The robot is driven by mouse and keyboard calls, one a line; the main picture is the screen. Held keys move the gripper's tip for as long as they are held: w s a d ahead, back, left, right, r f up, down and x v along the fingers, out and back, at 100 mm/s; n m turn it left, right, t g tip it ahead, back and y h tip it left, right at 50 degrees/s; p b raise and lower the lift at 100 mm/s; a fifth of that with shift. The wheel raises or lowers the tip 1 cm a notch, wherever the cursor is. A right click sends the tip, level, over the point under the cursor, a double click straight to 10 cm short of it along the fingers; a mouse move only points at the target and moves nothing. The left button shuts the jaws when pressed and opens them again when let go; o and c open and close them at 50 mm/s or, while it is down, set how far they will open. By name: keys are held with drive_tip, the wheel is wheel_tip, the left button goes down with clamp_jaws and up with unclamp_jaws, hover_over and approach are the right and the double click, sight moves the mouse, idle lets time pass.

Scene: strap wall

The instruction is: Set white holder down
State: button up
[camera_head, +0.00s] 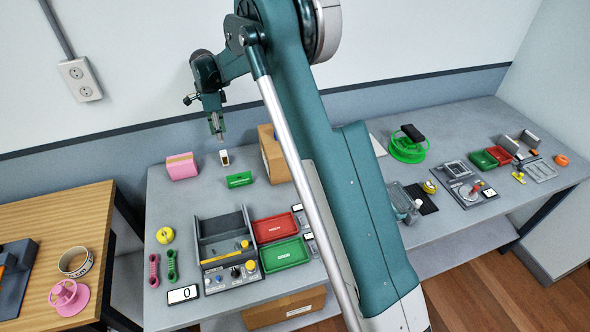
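A small white holder (224,158) with a dark part on its face shows near the back of the grey table (300,195), between the pink block and the cardboard box. My gripper (219,135) points down just above it in the picture. The fingers are too small to tell whether they are open or shut, or whether they touch the holder. I cannot tell whether the holder rests on the table or hangs just above it.
A pink block (182,167) stands left of the holder, a green box (239,180) in front, and a cardboard box (270,150) to the right. A grey tray unit (223,240) and red (273,227) and green (284,253) trays lie nearer. My arm hides the table's middle.

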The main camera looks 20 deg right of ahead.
drive_tip(key=s+d+r+n+t, duration=0.2)
drive_tip(key=s+d+r+n, duration=0.3)
drive_tip(key=s+r, duration=0.65)
drive_tip(key=s+d+r+n+t, duration=0.1)
drive_tip(key=s+d+r+n, duration=0.2)
drive_tip(key=s+d+r, duration=0.6)
drive_tip(key=s+d+r+n+t, duration=0.25)
drive_tip(key=s+n, duration=0.25)
drive_tip(key=s, duration=1.3)
drive_tip(key=s+d+f+n+t, duration=0.1)
drive_tip(key=s+d+f+n, duration=0.1)
drive_tip(key=s, duration=0.6)
drive_tip(key=s+d+f+n, duration=0.2)
drive_tip(key=s+n, duration=0.1)
drive_tip(key=s, duration=0.4)
drive_tip(key=shift+s+f+t, duration=0.35)
drive_tip(key=shift+f, duration=0.05)
drive_tip(key=shift+f, duration=0.15)
wheel_tip(320, 180, down, 5)
drive_tip(key=b, duration=0.5)
